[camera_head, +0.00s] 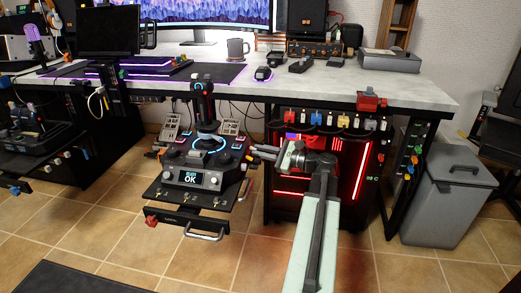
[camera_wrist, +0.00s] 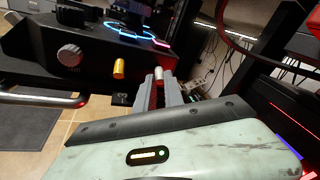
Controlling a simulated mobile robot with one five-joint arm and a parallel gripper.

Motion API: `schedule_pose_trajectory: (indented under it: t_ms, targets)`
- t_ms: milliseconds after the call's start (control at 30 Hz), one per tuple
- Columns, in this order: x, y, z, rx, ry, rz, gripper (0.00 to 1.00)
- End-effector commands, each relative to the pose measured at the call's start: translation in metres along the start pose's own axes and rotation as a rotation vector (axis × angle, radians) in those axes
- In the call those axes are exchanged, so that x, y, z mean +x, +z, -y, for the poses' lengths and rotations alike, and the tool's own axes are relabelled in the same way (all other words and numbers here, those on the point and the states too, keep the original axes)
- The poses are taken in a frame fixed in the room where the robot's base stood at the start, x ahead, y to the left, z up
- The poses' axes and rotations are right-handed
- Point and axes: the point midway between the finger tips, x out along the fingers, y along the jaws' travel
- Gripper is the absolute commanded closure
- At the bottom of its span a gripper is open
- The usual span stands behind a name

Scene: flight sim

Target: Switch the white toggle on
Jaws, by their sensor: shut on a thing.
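The black flight-stick console (camera_head: 196,163) stands on a tray in front of the desk, with a lit screen reading "READY OK". In the wrist view, the white toggle (camera_wrist: 158,73) is a small pale capped cylinder at the console's edge, right of a yellow toggle (camera_wrist: 119,69). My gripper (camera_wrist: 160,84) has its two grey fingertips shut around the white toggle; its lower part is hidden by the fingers. In the head view, my gripper (camera_head: 258,152) reaches the console's right side, and the white toggle cannot be made out there.
A silver knob (camera_wrist: 69,55) sits left of the yellow toggle. The joystick (camera_head: 203,103) rises from the console. The desk (camera_head: 427,95) is above and behind. A red-lit PC case (camera_head: 350,190) is behind my arm, and a grey bin (camera_head: 447,195) stands right.

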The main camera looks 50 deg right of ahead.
Motion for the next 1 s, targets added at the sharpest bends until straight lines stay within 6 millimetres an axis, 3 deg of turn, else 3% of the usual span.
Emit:
schedule_pose_trajectory:
  t_ms: [400,1000]
  targets:
    - [-0.001,0.025,0.014,-0.083,0.159,-0.264,1.0]
    - [0.004,0.033,0.017,-0.193,0.361,-0.608,1.0]
